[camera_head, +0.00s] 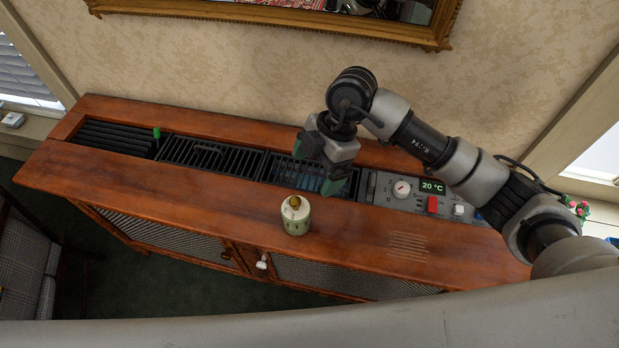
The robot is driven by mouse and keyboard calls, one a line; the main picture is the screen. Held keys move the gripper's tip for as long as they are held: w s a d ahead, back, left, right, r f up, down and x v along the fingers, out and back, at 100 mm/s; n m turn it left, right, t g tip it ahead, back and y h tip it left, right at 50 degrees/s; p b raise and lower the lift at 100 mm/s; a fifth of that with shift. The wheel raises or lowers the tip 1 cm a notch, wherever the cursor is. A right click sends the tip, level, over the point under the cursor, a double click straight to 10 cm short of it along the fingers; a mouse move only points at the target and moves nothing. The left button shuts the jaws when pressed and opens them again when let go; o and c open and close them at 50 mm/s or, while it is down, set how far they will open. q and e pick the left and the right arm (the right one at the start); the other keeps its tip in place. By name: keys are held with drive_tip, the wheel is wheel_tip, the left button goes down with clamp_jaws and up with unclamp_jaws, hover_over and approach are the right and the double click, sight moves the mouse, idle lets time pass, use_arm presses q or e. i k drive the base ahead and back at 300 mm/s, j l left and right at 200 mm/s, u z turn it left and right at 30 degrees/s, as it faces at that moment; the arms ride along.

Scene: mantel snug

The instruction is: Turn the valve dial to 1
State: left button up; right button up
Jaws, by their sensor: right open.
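A grey control panel (385,200) is set into the right part of the wooden cabinet top. On it is a round white dial (401,189) with a small reddish mark; its numbers are too small to read. My right gripper (319,168) is open and empty, with green fingertips, above the dark grille to the left of the panel. It is apart from the dial. My left gripper is not in view.
The panel also has a display (433,187) reading 20 °C, a red switch (432,205) and a small white knob (459,210). A pale green and white canister (296,214) stands at the cabinet's front edge. A green-tipped lever (156,133) rises at the left grille.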

sight(401, 190)
drive_tip(key=z, duration=0.95)
drive_tip(key=i+j+u, duration=0.3)
drive_tip(key=j+u, duration=0.15)
